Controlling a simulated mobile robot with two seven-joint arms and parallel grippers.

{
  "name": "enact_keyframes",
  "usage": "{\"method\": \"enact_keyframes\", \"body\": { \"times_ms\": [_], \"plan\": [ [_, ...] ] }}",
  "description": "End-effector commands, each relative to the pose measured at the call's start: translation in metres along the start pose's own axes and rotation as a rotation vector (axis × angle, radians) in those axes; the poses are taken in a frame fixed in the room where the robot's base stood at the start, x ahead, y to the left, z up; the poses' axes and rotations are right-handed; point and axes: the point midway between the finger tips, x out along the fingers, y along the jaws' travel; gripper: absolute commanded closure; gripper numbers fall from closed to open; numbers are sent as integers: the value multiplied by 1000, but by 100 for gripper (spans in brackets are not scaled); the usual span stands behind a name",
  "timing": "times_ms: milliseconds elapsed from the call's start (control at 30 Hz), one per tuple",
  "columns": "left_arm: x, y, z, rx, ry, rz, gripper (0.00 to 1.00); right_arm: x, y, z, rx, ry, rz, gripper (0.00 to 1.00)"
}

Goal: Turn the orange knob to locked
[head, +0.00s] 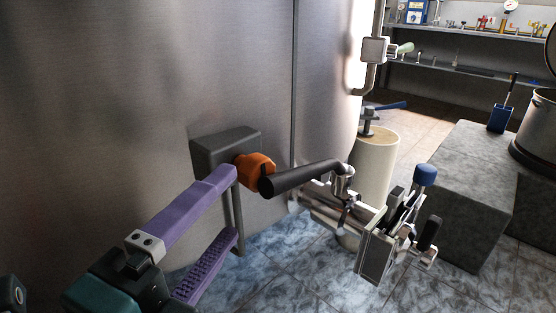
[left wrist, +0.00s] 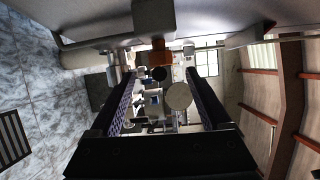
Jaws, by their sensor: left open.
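The orange knob (head: 258,172) sits on a grey box (head: 222,147) fixed to the steel tank wall. In the left wrist view the orange knob (left wrist: 161,51) shows beyond the fingertips, near the middle. My left gripper (head: 236,204) has purple fingers and is open and empty. Its upper fingertip is just left of the knob in the head view; I cannot tell whether they touch. The lower finger is below the knob. The knob's lock marking cannot be read. My right gripper is not in view.
A black lever handle (head: 300,178) on a steel outlet valve (head: 340,208) is right beside the knob. A pale cylinder (head: 374,170) stands behind it. A grey block (head: 462,185) is at the right. Tiled floor (head: 300,265) lies open below.

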Motion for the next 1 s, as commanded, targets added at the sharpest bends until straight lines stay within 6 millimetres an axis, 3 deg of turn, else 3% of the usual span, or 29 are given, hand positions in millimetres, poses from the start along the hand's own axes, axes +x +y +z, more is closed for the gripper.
{"method": "enact_keyframes", "body": {
  "times_ms": [200, 433, 833, 1000],
  "plan": [
    [43, -4, 0, -3, -1, -2, 18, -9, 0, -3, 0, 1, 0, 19],
    [78, -1, 0, -5, 0, 1, 18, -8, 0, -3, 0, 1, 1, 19],
    [87, 0, 0, -5, 2, 3, 18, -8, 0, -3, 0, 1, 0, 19],
    [87, 0, 0, -5, 1, 3, 38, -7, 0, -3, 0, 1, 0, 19]
  ]
}}
